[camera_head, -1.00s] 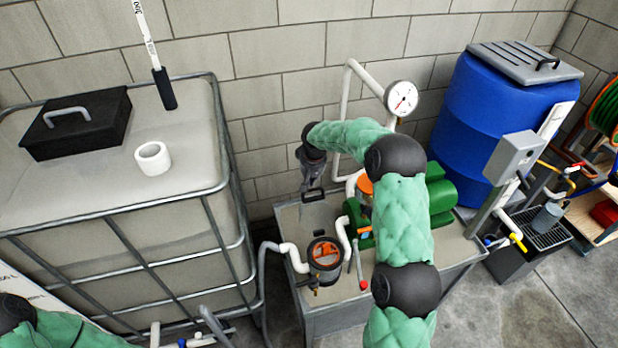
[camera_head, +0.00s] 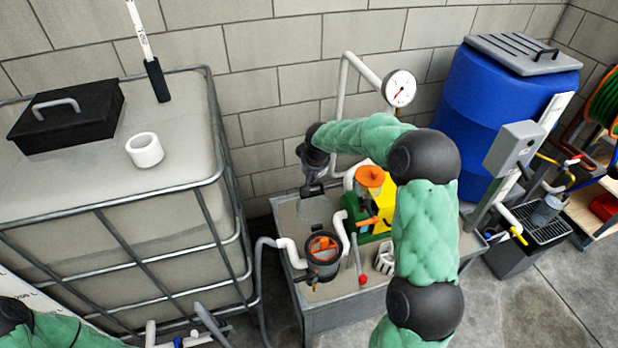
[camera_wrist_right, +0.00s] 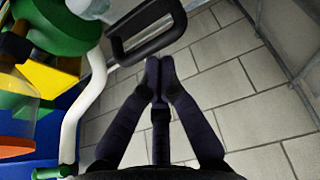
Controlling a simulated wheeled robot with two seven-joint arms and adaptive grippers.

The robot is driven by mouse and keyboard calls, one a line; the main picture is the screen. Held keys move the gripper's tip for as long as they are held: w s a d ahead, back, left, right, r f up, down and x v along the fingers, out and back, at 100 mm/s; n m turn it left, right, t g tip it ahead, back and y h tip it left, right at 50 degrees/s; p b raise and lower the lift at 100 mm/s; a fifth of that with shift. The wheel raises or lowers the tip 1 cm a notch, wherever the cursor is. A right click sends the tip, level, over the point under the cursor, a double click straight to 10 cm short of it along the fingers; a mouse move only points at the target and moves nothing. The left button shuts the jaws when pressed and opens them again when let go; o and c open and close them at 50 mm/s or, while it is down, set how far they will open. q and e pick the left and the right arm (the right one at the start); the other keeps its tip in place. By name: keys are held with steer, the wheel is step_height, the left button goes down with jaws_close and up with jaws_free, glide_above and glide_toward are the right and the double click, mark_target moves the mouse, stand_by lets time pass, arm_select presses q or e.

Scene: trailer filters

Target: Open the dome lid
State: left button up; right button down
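My right gripper (camera_head: 312,190) hangs over the back left of the pump bench. In the right wrist view its two fingers (camera_wrist_right: 158,66) are together at the tips. A black loop handle (camera_wrist_right: 145,50) lies right at the fingertips; I cannot tell whether it is between them. The same handle shows small below the gripper in the head view, above a pale, see-through patch (camera_head: 317,212) that may be the dome lid. A dark round filter pot (camera_head: 323,268) with an orange part inside stands in front. My left gripper is out of the picture.
A yellow and green pump (camera_head: 376,190) with an orange cap stands right of the gripper. White pipes (camera_head: 344,120) and a gauge (camera_head: 399,88) rise behind. A white basket (camera_head: 384,260) sits on the bench. A caged tank (camera_head: 185,140) stands left, a blue barrel (camera_head: 500,110) right.

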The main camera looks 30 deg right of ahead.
mark_target(314, 198)
steer(key=shift+s+a+r, duration=0.15)
steer(key=shift+s+a, duration=0.05)
steer(key=shift+s, duration=0.45)
steer(key=shift+s+a+r, duration=0.15)
steer(key=shift+s+r, duration=0.05)
steer(key=shift+s, duration=0.5)
steer(key=shift+s+a+r, duration=0.15)
steer(key=shift+s+a, duration=0.05)
steer(key=shift+s, duration=0.45)
